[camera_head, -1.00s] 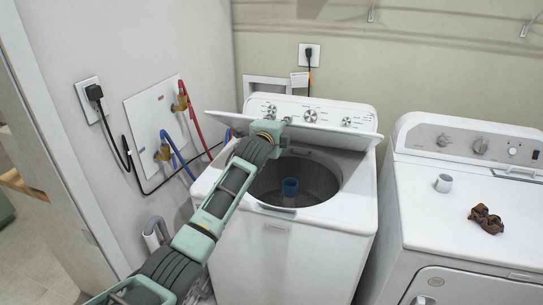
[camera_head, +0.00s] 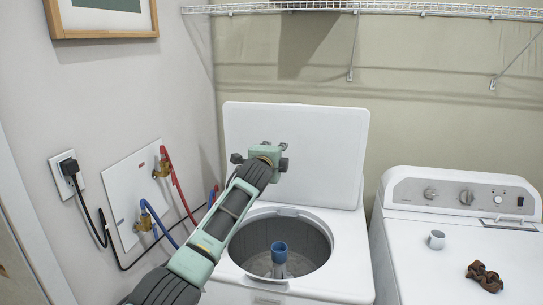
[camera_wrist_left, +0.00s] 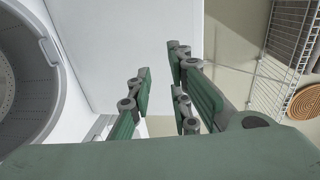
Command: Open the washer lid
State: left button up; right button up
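The washer (camera_head: 340,262) stands in the middle of the head view. Its white lid (camera_head: 325,135) is raised and stands about upright, hiding the washer's control panel. The round drum opening with a blue-topped agitator (camera_head: 279,253) is uncovered. My left gripper (camera_head: 270,158) is in front of the lid's inner face, at its left half; whether it touches the lid I cannot tell. In the left wrist view, the lid (camera_wrist_left: 130,50) fills the upper middle, and the fingers (camera_wrist_left: 160,95) are spread apart with nothing between them. My right gripper is not in view.
Hoses and a cord (camera_head: 172,185) run along the left wall. A wire shelf (camera_head: 400,9) spans the wall above.

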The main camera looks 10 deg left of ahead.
pick_arm(q)
jog(key=s+r, duration=0.2)
jog(key=s, duration=1.1)
jog(key=shift+a+r, duration=0.15)
jog(key=shift+r, duration=0.05)
